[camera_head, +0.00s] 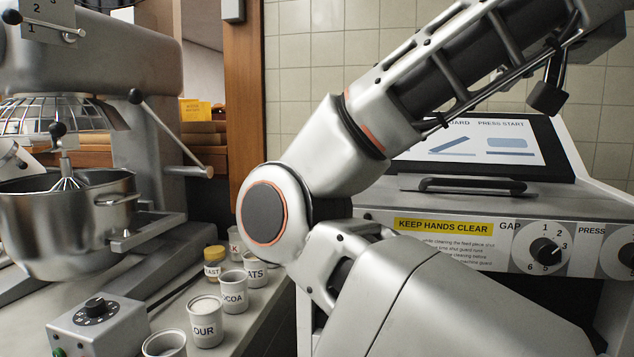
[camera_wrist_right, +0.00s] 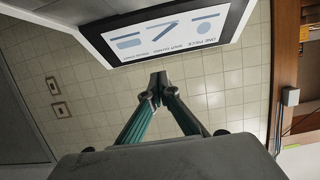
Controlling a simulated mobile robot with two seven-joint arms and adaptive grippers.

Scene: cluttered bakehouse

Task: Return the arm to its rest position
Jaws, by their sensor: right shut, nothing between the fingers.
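My right gripper (camera_wrist_right: 158,82) is shut and empty in the right wrist view, its two fingers meeting at the tips. Behind them is a tiled wall (camera_wrist_right: 185,95), with no object touching the fingers. In the head view my large pale arm rises from the bottom, bends at a round joint left of centre and runs up to the top right corner. The hand end of this arm is mostly cut off there, so its fingertips cannot be made out. My left gripper is not in view.
A machine with dials and a yellow sign (camera_head: 443,227) stands behind my arm. A mixer with a steel bowl (camera_head: 65,215) is at left.

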